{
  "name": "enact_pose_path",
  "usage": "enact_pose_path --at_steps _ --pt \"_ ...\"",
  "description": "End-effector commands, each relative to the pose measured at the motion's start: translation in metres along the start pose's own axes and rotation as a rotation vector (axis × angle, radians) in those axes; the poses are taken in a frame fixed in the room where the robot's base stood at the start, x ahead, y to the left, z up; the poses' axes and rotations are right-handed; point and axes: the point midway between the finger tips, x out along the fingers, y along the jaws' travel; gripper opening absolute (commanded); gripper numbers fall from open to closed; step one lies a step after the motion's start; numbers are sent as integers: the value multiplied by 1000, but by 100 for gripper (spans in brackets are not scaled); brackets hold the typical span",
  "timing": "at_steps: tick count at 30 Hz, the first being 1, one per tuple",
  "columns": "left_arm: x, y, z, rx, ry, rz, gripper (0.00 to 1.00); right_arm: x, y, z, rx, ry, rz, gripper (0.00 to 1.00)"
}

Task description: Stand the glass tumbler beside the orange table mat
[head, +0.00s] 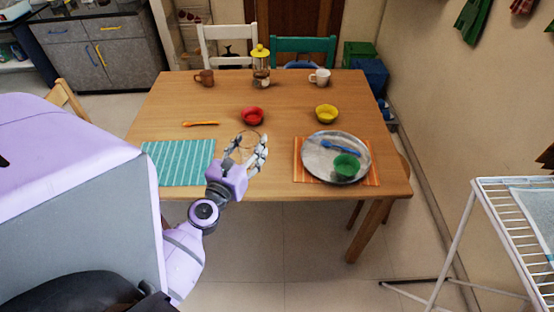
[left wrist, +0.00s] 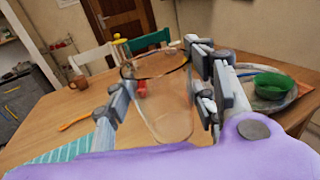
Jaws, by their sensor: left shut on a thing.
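The clear glass tumbler (left wrist: 165,105) is upright between the fingers of my left gripper (head: 249,154), which is shut on it. In the head view the tumbler (head: 247,142) shows only faintly, over the table's front part. I cannot tell whether its base touches the table. The orange table mat (head: 299,167) lies at the front right of the table, to the right of my left gripper. A round grey metal tray (head: 324,140) covers most of the mat, with a green bowl (head: 346,165) and a blue spoon (head: 341,147) on it. My right gripper is not in view.
A teal striped mat (head: 178,163) lies at the table's front left, with an orange spoon (head: 200,124) behind it. A red bowl (head: 252,116) and a yellow bowl (head: 326,113) stand mid-table. Bare wood (head: 278,165) shows between gripper and orange mat.

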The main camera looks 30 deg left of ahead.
Motion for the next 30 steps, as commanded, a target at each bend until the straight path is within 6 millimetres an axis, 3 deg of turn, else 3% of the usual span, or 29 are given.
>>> enact_pose_path --at_steps 5,14,15,19,25,30 --pt "20 -3 -11 3 3 -1 19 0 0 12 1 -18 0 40" --pt "92 -14 -46 7 7 -2 19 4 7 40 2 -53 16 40" --pt "97 -15 -60 9 13 -1 19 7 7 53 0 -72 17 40" --pt "115 -18 -84 8 14 -1 19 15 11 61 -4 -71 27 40" --pt "130 -20 -91 4 3 1 19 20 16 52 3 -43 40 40" --pt "139 -22 -111 7 6 0 19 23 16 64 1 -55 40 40"
